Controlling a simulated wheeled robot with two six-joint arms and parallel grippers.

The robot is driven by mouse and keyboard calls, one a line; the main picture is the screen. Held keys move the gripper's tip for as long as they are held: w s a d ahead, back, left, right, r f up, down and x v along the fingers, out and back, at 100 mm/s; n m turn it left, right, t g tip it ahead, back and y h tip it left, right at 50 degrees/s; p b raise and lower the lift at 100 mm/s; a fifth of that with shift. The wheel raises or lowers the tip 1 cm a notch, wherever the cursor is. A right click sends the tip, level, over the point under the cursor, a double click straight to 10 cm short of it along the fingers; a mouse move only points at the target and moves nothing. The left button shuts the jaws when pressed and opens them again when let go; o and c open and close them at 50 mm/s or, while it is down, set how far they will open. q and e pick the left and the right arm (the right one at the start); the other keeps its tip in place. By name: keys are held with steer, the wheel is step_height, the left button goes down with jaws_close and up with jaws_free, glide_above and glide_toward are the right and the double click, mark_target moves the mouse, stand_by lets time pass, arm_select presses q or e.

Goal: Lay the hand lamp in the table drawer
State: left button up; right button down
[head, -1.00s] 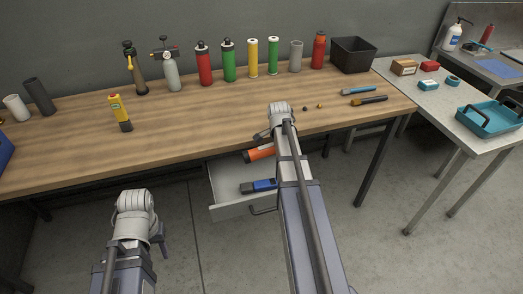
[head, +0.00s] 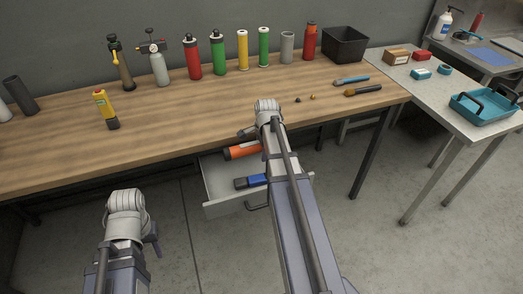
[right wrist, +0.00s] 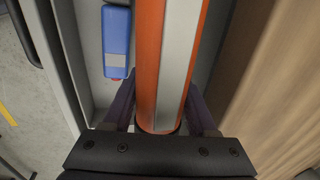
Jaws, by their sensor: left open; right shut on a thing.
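The hand lamp (head: 242,151), an orange stick with a pale strip, is held over the back part of the open table drawer (head: 221,208). It also shows upright in the right wrist view (right wrist: 149,60), where my right gripper (right wrist: 165,105) is shut on its lower end, a finger on each side. In the head view my right arm hides that gripper and part of the lamp. I cannot tell whether the lamp touches the drawer floor. My left gripper (head: 152,240) is open and empty, low in front of the table, mostly hidden by its wrist.
A blue and dark tool (head: 250,181) lies in the drawer, beside the lamp. The table top (head: 180,130) hangs close over the drawer's back. A yellow device (head: 104,106) and several cylinders stand on the table. A side table (head: 420,105) holds a teal tray (head: 482,112).

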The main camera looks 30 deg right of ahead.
steer(key=shift+f+b, duration=3)
steer(key=shift+f, duration=0.35)
steer(key=shift+c, duration=0.6)
jaws_free()
steer(key=shift+r, duration=0.1)
steer(key=r+p, duration=0.2)
steer(key=s+r+p, duration=0.1)
steer(key=r+p, duration=0.4)
steer(key=p, duration=0.1)
steer(key=shift+s+a+r, duration=0.2)
steer(key=shift+s+r, duration=0.1)
steer(key=shift+r, duration=0.05)
steer(key=shift+f, duration=0.1)
